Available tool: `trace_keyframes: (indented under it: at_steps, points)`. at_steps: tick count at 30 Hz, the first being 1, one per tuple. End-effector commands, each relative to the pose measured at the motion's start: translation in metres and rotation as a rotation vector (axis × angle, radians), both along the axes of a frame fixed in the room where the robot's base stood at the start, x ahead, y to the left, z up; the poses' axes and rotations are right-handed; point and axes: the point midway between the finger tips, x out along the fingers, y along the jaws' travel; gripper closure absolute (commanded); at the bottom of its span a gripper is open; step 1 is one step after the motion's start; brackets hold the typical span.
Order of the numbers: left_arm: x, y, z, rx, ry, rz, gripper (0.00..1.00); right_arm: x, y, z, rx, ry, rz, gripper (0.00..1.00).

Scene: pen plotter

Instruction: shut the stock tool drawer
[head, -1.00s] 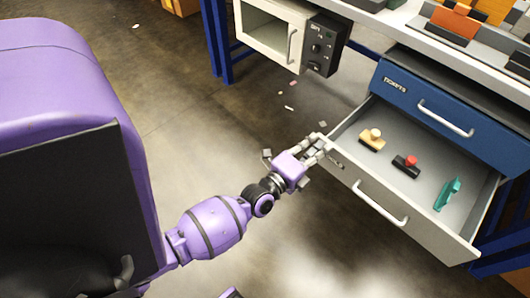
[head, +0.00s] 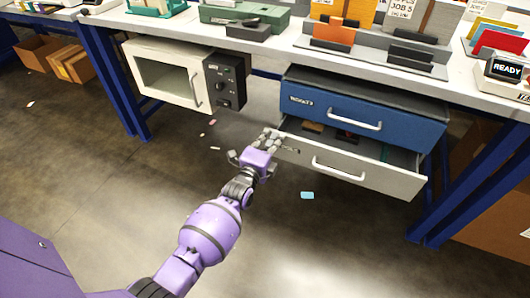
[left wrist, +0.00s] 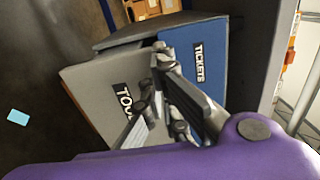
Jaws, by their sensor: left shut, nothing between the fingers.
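The grey tool drawer (head: 380,179) sits below the blue drawer and stands partly open, its front still out beyond the blue one. Its label, partly hidden, begins with "TOO" in the left wrist view (left wrist: 92,82). Its pale handle (head: 338,168) is free. Inside, the stamps are mostly hidden under the blue drawer. My left gripper (head: 271,142) is shut and empty, at the left end of the grey drawer's front; contact cannot be told for certain. In the left wrist view its fingers (left wrist: 172,95) overlap the drawer front. My right gripper is out of view.
A white oven-like box (head: 165,75) with a black control panel hangs to the left. Blue bench legs (head: 108,85) stand at both sides. A light-blue card (head: 307,195) lies on the otherwise fairly clear floor.

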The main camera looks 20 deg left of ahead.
Motion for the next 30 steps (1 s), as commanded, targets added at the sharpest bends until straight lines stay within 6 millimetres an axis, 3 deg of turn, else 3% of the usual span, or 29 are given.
trace_keyframes:
  at_steps: [6, 12, 30]
  points:
    - [0.038, 0.0, -0.003, 0.001, 0.002, 0.0, 1.0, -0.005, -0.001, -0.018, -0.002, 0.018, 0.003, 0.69]
    - [0.054, 0.0, -0.003, 0.0, 0.003, 0.0, 1.0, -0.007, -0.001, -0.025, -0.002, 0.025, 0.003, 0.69]
    - [0.058, 0.001, -0.001, 0.0, 0.002, 0.0, 1.0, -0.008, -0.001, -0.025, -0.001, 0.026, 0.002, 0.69]
